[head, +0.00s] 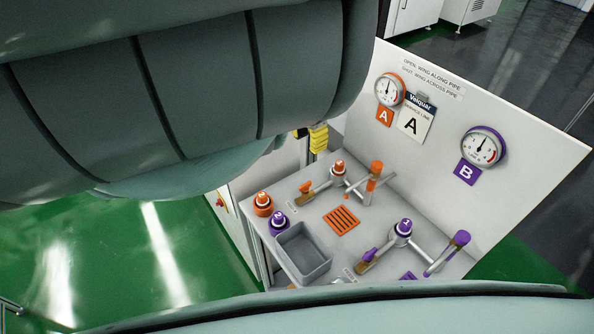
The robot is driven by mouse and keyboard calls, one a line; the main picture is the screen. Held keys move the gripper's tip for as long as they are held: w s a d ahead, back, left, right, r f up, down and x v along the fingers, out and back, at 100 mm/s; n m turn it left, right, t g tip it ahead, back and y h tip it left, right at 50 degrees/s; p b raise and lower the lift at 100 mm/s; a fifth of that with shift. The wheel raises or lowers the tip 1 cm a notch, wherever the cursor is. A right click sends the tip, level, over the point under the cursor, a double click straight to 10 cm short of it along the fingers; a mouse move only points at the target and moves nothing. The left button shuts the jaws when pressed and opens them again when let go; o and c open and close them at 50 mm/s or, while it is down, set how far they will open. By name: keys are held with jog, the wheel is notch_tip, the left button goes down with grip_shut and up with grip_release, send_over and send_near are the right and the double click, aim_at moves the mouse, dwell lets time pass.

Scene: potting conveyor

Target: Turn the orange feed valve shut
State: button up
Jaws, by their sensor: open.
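The orange feed valve (338,170) stands on the pale bench at the foot of the upright panel, below the orange A plate. It has an orange-and-white cap on a grey body. An orange-tipped arm (306,188) reaches left from it, and an orange upright piece (375,172) stands to its right. The parts are small, so I cannot tell whether the wing lies along or across the pipe. My gripper is not in view. My large grey-green arm links fill the upper left and hide part of the scene.
A purple valve (404,228) stands at the bench's right. An orange-capped item (263,203), a purple-capped item (278,222) and a grey bin (320,262) sit left. The panel (525,160) carries gauges A (389,90) and B (482,147). Green floor (180,255) lies open left.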

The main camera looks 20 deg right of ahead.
jog(key=b, duration=0.2)
send_near(305, 184)
jog(key=f, duration=0.7)
jog(key=shift+d+f, duration=0.1)
jog(key=shift+d, duration=0.15)
jog(key=shift+w+f+b, duration=0.1)
jog(key=shift+f+b, duration=0.2)
jog(key=shift+f, duration=0.6)
jog(key=shift+a+f, duration=0.1)
jog(key=shift+f, duration=0.4)
jog(key=shift+o, duration=0.2)
grip_shut()
